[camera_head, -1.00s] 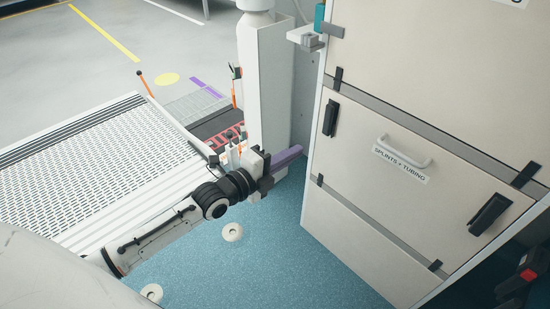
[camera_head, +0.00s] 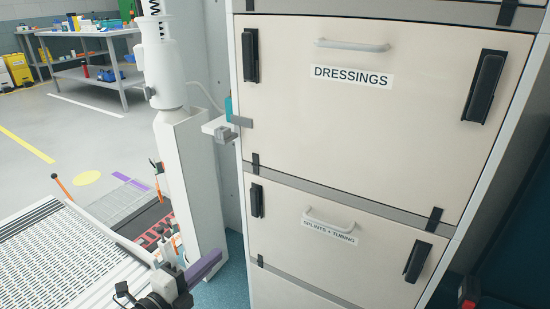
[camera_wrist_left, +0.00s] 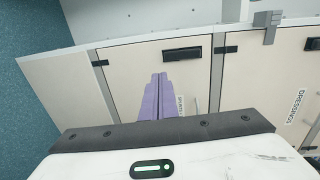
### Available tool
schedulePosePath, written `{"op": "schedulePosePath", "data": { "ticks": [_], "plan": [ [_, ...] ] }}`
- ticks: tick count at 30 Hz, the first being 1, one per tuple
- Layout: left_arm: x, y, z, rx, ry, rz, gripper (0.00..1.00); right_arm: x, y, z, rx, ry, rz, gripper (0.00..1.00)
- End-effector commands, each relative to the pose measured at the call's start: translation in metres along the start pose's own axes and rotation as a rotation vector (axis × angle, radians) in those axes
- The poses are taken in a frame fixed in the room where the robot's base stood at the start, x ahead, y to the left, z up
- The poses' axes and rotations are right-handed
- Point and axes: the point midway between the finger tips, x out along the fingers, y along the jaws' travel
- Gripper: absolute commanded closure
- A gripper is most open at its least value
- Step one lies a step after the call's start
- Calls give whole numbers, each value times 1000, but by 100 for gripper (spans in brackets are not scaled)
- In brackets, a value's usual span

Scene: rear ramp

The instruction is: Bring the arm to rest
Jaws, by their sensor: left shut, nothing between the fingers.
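My left arm comes in at the bottom of the head view. My left gripper (camera_head: 205,265) has purple fingers that are shut with nothing between them. It points toward the lower part of the cabinet, beside the white post. In the left wrist view the purple fingers (camera_wrist_left: 159,97) lie side by side in front of the cabinet face and appear apart from it. Most of the left arm is below the head view's edge. My right gripper does not show.
A cream cabinet (camera_head: 355,120) with drawers labelled DRESSINGS and SPLINTS + TUBING fills the right. A white post (camera_head: 190,180) stands left of it. A ramp (camera_head: 60,265) lies at lower left. A workbench (camera_head: 85,75) stands far back on open floor.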

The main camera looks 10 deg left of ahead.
Motion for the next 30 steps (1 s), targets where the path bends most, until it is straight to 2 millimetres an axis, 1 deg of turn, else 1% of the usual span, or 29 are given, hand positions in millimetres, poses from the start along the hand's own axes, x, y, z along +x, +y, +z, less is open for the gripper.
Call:
{"op": "schedulePosePath", "data": {
  "ticks": [2, 5, 6, 8, 9, 11, 12, 15, 18, 24, 30],
  "plan": [
    [-3, 8, -11, -64, 1, 41, 100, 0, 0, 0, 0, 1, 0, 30],
    [-14, 27, -33, -230, -17, 153, 100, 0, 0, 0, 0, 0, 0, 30],
    [-22, 38, -43, -318, -37, 214, 100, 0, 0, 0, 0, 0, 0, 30],
    [-37, 52, -58, -465, -85, 309, 100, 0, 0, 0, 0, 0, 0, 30],
    [-49, 61, -67, -567, -130, 373, 100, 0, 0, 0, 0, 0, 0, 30],
    [-70, 73, -76, -709, -213, 460, 100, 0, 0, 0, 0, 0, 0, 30],
    [-84, 79, -80, -794, -270, 507, 100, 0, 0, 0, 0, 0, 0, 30],
    [-115, 91, -87, -962, -409, 593, 100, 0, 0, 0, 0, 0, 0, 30],
    [-142, 98, -91, -1088, -532, 649, 100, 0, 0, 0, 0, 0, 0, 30],
    [-190, 105, -96, -1279, -756, 711, 100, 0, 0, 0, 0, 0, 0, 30],
    [-235, 106, -102, -1434, -975, 739, 100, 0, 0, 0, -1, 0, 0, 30]
  ]
}}
